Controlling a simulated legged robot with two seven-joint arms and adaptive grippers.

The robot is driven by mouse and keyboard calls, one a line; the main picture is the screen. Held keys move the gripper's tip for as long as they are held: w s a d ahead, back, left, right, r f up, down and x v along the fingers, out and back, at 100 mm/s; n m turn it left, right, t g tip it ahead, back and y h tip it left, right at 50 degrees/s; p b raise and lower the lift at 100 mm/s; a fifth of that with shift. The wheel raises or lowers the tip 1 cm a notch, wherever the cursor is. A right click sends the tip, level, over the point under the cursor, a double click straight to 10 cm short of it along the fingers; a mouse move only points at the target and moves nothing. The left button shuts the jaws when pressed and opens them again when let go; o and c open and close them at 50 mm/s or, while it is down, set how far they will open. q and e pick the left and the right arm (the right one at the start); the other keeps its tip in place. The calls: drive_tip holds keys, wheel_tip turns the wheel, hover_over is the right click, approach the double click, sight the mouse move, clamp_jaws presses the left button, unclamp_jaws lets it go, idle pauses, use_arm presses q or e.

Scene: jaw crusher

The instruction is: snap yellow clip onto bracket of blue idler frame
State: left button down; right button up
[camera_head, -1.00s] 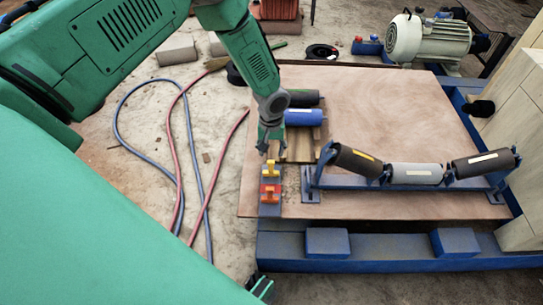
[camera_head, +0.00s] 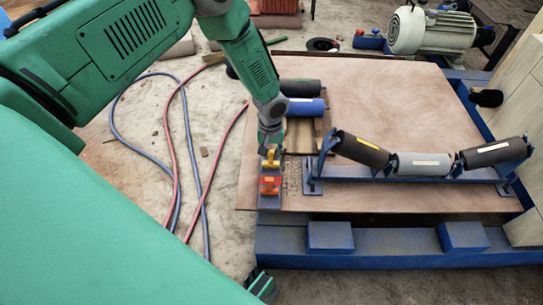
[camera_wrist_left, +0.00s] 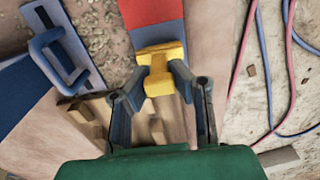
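The yellow clip (camera_head: 271,157) sits at the far end of a small blue strip (camera_head: 270,202), beside a red block (camera_head: 270,185). My left gripper (camera_head: 270,146) is right at the yellow clip, pointing down. In the left wrist view, the open fingers (camera_wrist_left: 160,82) stand on either side of the yellow clip (camera_wrist_left: 158,60); whether they touch it is hard to tell. The blue idler frame (camera_head: 410,174) lies to the right with its rollers, and its near-left bracket (camera_head: 313,187) is close to the strip.
A blue roller (camera_head: 305,107) and a dark roller (camera_head: 300,87) lie on wooden slats behind the gripper. The wooden board (camera_head: 400,90) is clear behind the frame. Blue and red hoses (camera_head: 188,130) run over the floor at left. A motor (camera_head: 432,32) stands at back right.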

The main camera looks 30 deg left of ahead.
use_arm(q)
drive_tip(key=shift+r, duration=0.15)
drive_tip(key=shift+r+p, duration=2.15)
drive_tip(key=shift+r, duration=0.2)
